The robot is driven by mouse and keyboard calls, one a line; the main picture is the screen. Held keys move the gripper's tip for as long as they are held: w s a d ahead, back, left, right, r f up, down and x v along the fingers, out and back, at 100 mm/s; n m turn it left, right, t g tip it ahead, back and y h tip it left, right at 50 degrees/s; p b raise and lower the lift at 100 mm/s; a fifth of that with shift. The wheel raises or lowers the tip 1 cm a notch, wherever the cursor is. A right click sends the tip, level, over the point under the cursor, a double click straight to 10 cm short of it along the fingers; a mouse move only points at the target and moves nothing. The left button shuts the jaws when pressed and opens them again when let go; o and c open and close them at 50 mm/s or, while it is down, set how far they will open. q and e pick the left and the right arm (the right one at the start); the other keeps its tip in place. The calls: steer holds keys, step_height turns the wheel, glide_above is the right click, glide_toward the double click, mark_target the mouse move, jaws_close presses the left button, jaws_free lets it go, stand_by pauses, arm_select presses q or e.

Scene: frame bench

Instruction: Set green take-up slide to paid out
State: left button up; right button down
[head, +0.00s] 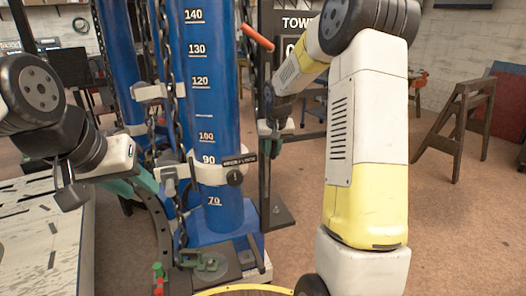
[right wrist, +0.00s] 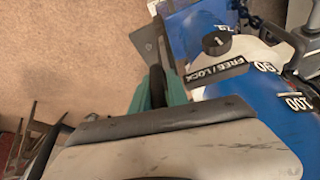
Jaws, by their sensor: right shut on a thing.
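A green fitting (head: 205,262), which may be the take-up slide, sits on a dark plate at the foot of the large blue column; I cannot read its setting. My right gripper (head: 271,130) is right of the column, well above the green fitting. Its teal fingers (right wrist: 160,90) show in the right wrist view, shut on a narrow dark thing (right wrist: 158,85) that I cannot identify. My left gripper (head: 148,182) is left of the column by the white collar (head: 205,172). Its teal fingers overlap in view, so its opening is unclear.
The blue column (head: 210,110) has a number scale and a black FREE/LOCK knob (right wrist: 215,43). Chains hang at its left. A dark upright with a base plate (head: 275,214) stands to its right. A pale table (head: 40,245) is at left. Open floor lies right.

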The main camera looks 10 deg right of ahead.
step_height(320, 180, up, 18)
steer(key=shift+d, duration=0.4)
steer(key=shift+r, duration=0.1)
steer(key=c, duration=1.4)
jaws_free()
steer(key=shift+o, duration=0.2)
steer(key=shift+a, duration=0.1)
steer(key=v, duration=0.7)
steer(key=shift+r, duration=0.3)
steer(key=shift+s+a, duration=0.1)
steer(key=shift+s, duration=0.05)
